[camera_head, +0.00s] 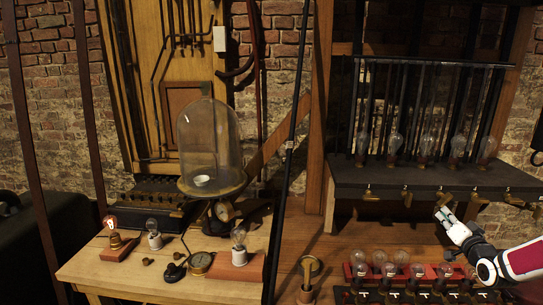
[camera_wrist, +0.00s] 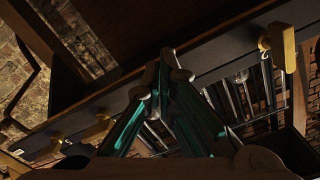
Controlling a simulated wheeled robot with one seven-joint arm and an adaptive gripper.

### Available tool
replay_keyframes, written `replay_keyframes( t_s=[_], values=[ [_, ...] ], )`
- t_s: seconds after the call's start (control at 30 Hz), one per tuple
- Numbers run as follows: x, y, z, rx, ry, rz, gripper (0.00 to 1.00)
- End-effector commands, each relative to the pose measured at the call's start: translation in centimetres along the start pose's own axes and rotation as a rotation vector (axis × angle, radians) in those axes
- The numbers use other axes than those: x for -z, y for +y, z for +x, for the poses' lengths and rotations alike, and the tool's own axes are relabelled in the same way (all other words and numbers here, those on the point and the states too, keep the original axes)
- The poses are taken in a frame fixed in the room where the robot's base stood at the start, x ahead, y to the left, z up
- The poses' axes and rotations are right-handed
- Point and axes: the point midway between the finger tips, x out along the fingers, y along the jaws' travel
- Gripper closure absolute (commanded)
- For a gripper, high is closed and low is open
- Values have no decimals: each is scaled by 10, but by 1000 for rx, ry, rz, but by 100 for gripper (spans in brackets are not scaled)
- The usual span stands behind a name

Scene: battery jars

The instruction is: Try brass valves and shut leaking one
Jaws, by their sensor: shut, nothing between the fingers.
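Several brass valves line the front edge of a dark shelf (camera_head: 345,175) at the right of the head view. The leftmost valve (camera_head: 369,193) and the second valve (camera_head: 407,198) stand clear of my arm. A third valve (camera_head: 446,199) is just above my gripper (camera_head: 441,212), and more valves (camera_head: 481,198) follow to the right. In the wrist view my gripper (camera_wrist: 167,62) is shut and empty, with its fingertips together below the dark shelf edge. A brass valve (camera_wrist: 286,50) shows large at the upper right there, apart from the fingers. I cannot tell which valve leaks.
Glass bulbs (camera_head: 425,145) stand on the shelf above the valves. More bulbs in a red rack (camera_head: 445,270) stand below my arm. A wooden table (camera_head: 110,272) at left holds a glass bell jar (camera_head: 210,140), gauges and small lamps. A dark pole (camera_head: 289,150) stands between.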

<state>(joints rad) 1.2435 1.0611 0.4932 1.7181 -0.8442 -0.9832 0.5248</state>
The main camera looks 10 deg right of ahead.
Motion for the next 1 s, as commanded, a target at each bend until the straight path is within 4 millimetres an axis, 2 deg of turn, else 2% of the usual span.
replay_keyframes(
  t_s=[1.0],
  values=[
    [7, -3, 1, 0, 1, 0, 100]
  ],
)
